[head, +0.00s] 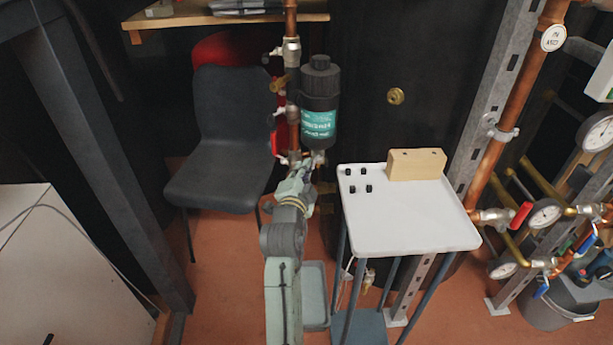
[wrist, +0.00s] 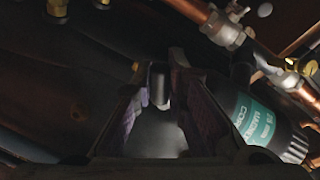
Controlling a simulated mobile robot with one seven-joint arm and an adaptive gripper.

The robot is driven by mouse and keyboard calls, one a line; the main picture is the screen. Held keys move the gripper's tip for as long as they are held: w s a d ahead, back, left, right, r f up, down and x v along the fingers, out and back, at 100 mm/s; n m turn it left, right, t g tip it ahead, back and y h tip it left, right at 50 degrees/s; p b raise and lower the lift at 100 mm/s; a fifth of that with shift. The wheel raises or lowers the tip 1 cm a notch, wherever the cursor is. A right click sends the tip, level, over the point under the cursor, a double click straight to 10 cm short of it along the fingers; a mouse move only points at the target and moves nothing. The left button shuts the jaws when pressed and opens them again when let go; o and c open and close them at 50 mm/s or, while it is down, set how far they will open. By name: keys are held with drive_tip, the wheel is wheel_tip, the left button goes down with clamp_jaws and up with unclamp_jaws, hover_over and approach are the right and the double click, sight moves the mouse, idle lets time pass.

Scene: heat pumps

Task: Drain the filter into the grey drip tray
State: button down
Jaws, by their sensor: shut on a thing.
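The filter (head: 319,110) is a black upright cylinder with a teal label, mounted beside the copper pipe. In the wrist view the filter (wrist: 262,118) lies at the right, just past one finger. My gripper (head: 308,163) is just under the filter's lower end. In the wrist view my gripper (wrist: 164,78) has its purple-padded fingers shut on a small grey cylindrical fitting (wrist: 158,88) near their tips. The fitting's far side is hidden. The grey drip tray (head: 315,290) lies on the floor below, partly behind my arm, and looks empty where it shows.
A white-topped stand (head: 405,225) with several small black pieces and a wooden block (head: 416,165) is close on the right. A dark chair (head: 225,140) stands on the left. Copper pipes and gauges (head: 545,215) fill the far right.

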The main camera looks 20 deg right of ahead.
drive_tip(key=m, duration=0.1)
drive_tip(key=r+m+y, duration=0.1)
drive_tip(key=shift+a+r+m, duration=0.15)
drive_tip(key=shift+a+m, duration=0.1)
drive_tip(key=shift+m, duration=0.15)
drive_tip(key=shift+r+m+y+p, duration=0.35)
drive_tip(key=shift+m+y+p, duration=0.05)
drive_tip(key=shift+m, duration=0.4)
drive_tip(key=c, duration=1.6)
unclamp_jaws()
